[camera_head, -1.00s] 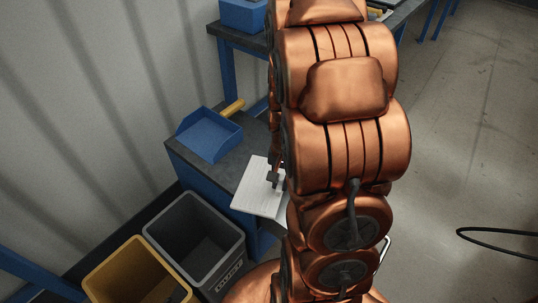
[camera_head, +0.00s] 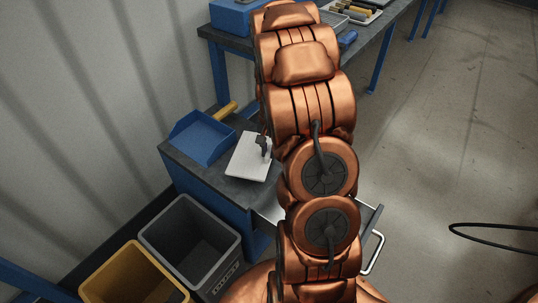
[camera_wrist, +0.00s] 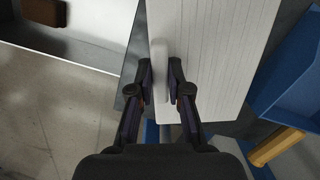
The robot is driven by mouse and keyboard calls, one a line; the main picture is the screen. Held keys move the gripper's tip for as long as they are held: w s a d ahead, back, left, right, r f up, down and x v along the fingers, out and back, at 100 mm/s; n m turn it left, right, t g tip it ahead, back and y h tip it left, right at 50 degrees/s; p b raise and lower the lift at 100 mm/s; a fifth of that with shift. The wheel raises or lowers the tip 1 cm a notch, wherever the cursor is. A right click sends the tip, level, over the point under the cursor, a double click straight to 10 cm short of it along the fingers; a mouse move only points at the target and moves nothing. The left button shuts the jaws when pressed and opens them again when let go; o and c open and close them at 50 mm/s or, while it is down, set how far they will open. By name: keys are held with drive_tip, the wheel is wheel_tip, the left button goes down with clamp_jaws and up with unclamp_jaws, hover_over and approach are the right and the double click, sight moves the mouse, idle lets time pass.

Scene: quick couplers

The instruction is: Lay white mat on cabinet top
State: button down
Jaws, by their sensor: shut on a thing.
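The white mat (camera_head: 246,160) is a flat, finely ribbed sheet over the dark cabinet top (camera_head: 193,170), right of the blue bin. Whether it touches the top or hovers just above it, I cannot tell. My gripper (camera_head: 263,144) is at the mat's right part. In the wrist view, my gripper (camera_wrist: 160,82) is shut on a raised white grip of the mat (camera_wrist: 215,60). The mat's right part is partly hidden by my arm in the head view.
A blue open bin (camera_head: 203,138) stands on the cabinet top, with a yellow handle (camera_head: 225,111) behind it. An open drawer (camera_head: 270,208) juts from the cabinet front. Grey (camera_head: 190,240) and yellow (camera_head: 132,275) bins stand in front. A workbench (camera_head: 375,45) is behind.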

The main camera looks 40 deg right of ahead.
drive_tip(key=shift+w+d, duration=0.2)
drive_tip(key=shift+w, duration=0.1)
drive_tip(key=shift+a+f, duration=0.1)
drive_tip(key=shift+f, duration=1.7)
drive_tip(key=c, duration=1.1)
unclamp_jaws()
